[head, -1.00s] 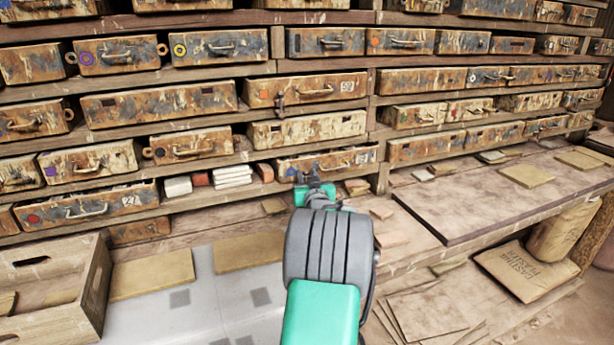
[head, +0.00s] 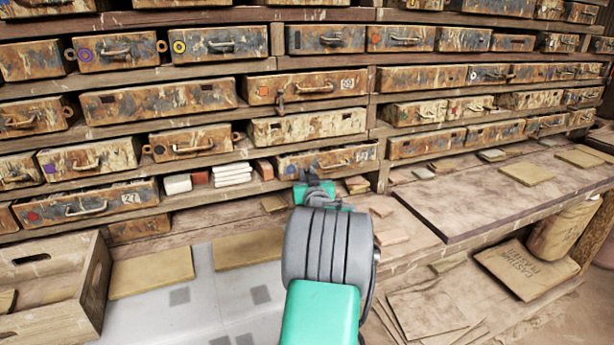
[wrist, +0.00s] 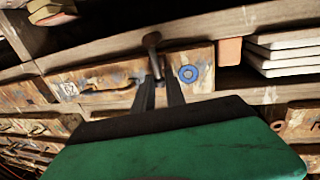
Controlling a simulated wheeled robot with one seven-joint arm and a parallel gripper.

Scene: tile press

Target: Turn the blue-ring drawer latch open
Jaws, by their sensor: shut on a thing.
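The blue-ring drawer (head: 352,158) is in the lower row of the rack, a rusty, paint-worn front with a handle. Its blue ring (head: 292,170) is at the left end. In the wrist view, where the scene is turned over, the blue ring (wrist: 188,74) is just right of the fingers. A dark metal latch (wrist: 152,42) starts at the shelf rail and reaches over the drawer front. My gripper (wrist: 159,80) is shut on the latch's free end, beside the ring. In the head view my gripper (head: 310,179) hides most of the latch. The drawer looks closed.
White and reddish tiles (head: 231,174) lie in the opening left of the drawer. The bench (head: 160,310) below holds several flat tan boards (head: 248,249). A wooden crate (head: 92,280) stands at the left. Other drawers surround this one.

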